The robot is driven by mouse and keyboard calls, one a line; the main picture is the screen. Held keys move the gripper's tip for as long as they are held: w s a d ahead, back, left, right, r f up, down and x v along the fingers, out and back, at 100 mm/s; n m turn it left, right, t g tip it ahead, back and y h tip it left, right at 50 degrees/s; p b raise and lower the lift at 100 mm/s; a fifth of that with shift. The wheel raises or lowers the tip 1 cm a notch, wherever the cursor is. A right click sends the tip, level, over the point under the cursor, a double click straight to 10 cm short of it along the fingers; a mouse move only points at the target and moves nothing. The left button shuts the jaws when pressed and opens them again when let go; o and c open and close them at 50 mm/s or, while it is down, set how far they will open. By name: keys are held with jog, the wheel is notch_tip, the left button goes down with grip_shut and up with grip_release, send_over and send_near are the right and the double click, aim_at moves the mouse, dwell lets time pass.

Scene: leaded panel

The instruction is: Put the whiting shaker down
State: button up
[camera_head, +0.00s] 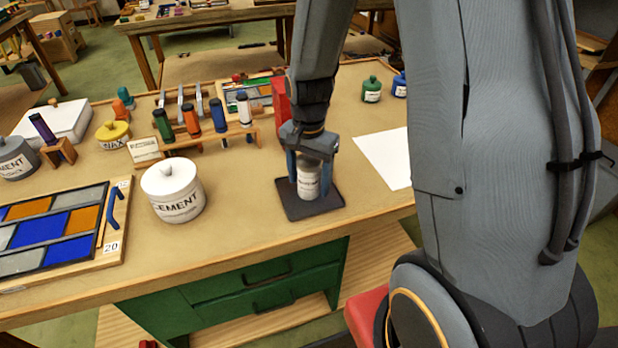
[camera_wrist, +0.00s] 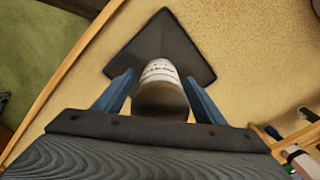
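The whiting shaker (camera_head: 308,181) is a small pale jar with a printed label. It is upright over the dark square mat (camera_head: 296,210) near the table's front edge. I cannot tell for sure whether its base touches the mat. My gripper (camera_head: 309,178) points down, with a blue finger close against each side of the shaker. In the wrist view, the shaker (camera_wrist: 160,74) is between the two fingertips (camera_wrist: 161,80), its brown top towards me and the mat (camera_wrist: 190,52) beyond it.
A white cement jar (camera_head: 172,190) stands left of the mat. A white sheet (camera_head: 385,158) lies to its right. A wooden rack (camera_head: 208,141) with coloured tubes is behind. The leaded panel (camera_head: 50,232) lies at far left. Green and blue bottles (camera_head: 371,90) stand at the back right.

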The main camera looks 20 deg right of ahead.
aim_at(309, 157)
notch_tip(309, 157, up, 12)
jog(key=shift+r+b, duration=0.2)
jog(key=shift+b, duration=0.9)
jog(key=s+f+n+t, duration=0.1)
jog(key=s+f+n, duration=0.4)
jog(key=s+n, duration=0.5)
jog(key=shift+s+a+f, duration=0.15)
jog(key=shift+s+f, duration=0.1)
jog(key=shift+f, duration=0.15)
